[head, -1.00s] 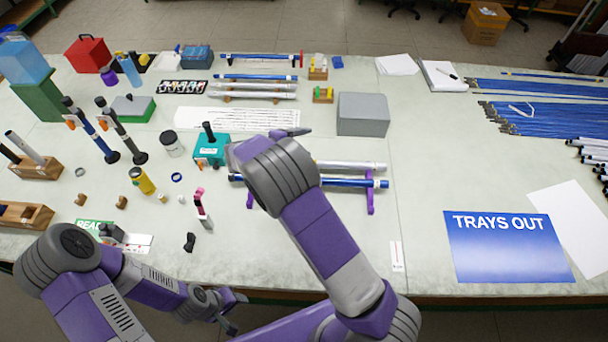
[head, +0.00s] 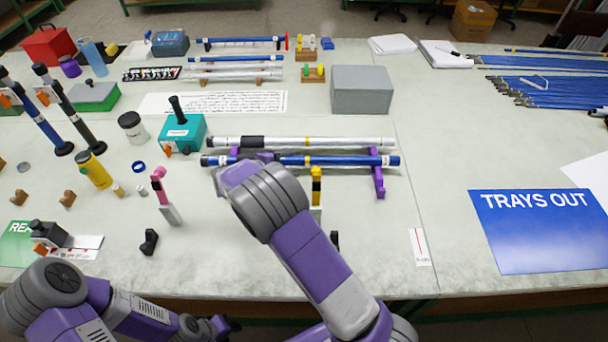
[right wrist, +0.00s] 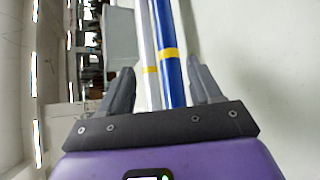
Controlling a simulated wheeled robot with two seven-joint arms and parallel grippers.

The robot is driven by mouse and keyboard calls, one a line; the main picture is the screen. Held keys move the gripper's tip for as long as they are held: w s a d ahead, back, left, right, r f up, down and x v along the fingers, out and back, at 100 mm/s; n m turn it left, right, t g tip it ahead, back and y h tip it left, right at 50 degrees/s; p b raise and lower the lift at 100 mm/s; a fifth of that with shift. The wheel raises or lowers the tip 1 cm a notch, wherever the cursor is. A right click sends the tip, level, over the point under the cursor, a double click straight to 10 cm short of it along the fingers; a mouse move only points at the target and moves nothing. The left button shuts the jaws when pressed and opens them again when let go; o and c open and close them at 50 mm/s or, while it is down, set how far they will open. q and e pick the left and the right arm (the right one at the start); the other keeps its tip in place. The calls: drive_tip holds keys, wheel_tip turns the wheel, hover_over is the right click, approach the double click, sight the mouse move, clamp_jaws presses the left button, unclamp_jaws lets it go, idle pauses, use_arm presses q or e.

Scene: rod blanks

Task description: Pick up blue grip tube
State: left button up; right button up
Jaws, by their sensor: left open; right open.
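The blue tube (head: 345,161), with a yellow band and a dark left end, lies across a purple stand (head: 378,184). A silver tube (head: 350,141) lies parallel just behind it. In the head view my right wrist covers part of the blue tube's left half and hides the fingers. In the right wrist view my right gripper (right wrist: 163,82) is open. The blue tube (right wrist: 168,55) and the silver tube (right wrist: 147,60) both show between its fingers, the blue one closer to the right finger; contact cannot be told. My left gripper (head: 222,325) is open near the front edge, away from the tubes.
A teal box (head: 183,134) stands left of the stand. Upright pink (head: 160,185) and yellow-topped (head: 316,187) tools stand in front. A grey box (head: 362,90) is behind.

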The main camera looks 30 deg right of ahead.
sight(309, 162)
drive_tip(key=shift+d+f+b, duration=0.1)
drive_tip(key=shift+f+b, duration=0.35)
drive_tip(key=shift+f, duration=0.4)
drive_tip(key=shift+x, duration=1.2)
drive_tip(key=x, duration=0.1)
drive_tip(key=b+x, duration=0.1)
drive_tip(key=x, duration=0.1)
drive_tip(key=b+x, duration=0.1)
drive_tip(key=shift+s+d, duration=0.25)
drive_tip(key=shift+w+d, duration=0.15)
drive_tip(key=shift+d, duration=0.2)
use_arm(q)
wheel_tip(309, 162, down, 4)
drive_tip(key=shift+r, duration=0.1)
use_arm(e)
drive_tip(key=c, duration=1.1)
